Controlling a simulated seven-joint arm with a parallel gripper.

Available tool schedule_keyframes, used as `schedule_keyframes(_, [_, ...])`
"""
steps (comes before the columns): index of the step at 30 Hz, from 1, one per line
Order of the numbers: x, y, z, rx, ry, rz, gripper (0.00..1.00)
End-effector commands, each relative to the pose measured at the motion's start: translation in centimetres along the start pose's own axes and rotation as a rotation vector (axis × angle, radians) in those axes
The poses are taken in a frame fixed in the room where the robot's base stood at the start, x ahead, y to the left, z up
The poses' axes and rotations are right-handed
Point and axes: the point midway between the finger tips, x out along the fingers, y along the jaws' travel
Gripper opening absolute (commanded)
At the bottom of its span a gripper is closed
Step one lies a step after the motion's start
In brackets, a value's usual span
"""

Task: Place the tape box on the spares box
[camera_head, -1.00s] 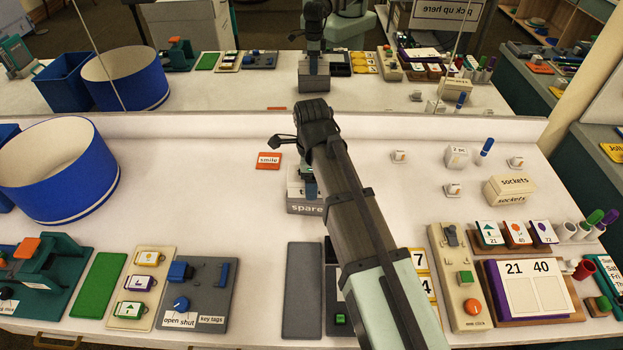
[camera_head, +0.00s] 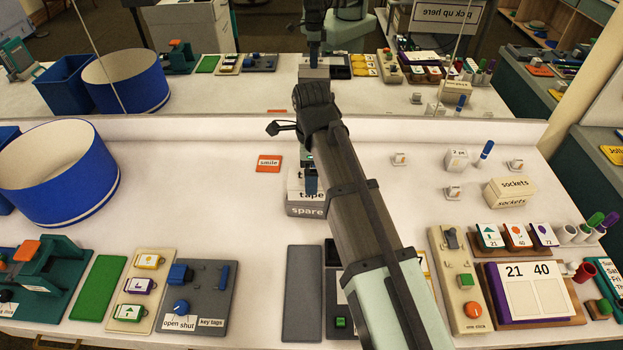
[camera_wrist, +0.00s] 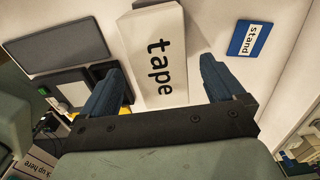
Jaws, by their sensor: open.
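The tape box (camera_head: 311,195), white with black lettering, rests on top of the grey spares box (camera_head: 306,210) in the middle of the table. In the wrist view the tape box (camera_wrist: 160,60) lies between my two blue fingers, with a gap on each side. My gripper (camera_head: 310,178) is open just above the tape box and does not hold it. My arm hides the right part of both boxes in the head view.
An orange smile card (camera_head: 269,163) lies left of the boxes. A sockets box (camera_head: 510,191) stands to the right. A large blue round bin (camera_head: 60,175) stands at the left.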

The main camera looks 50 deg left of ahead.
Motion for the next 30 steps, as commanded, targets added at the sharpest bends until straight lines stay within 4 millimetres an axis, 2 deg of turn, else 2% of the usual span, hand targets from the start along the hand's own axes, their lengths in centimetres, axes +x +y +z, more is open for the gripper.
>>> schedule_keyframes(6, [-3.7, -0.1, 0.0, 0.0, -0.001, -0.002, 0.96])
schedule_keyframes(12, [-6.2, -0.1, 0.0, 0.0, 0.0, -0.001, 0.96])
schedule_keyframes(19, [-7.4, 0.0, 0.0, 0.0, 0.0, 0.0, 0.96])
schedule_keyframes(30, [-7.5, 0.0, 0.0, 0.0, 0.0, 0.0, 0.96])
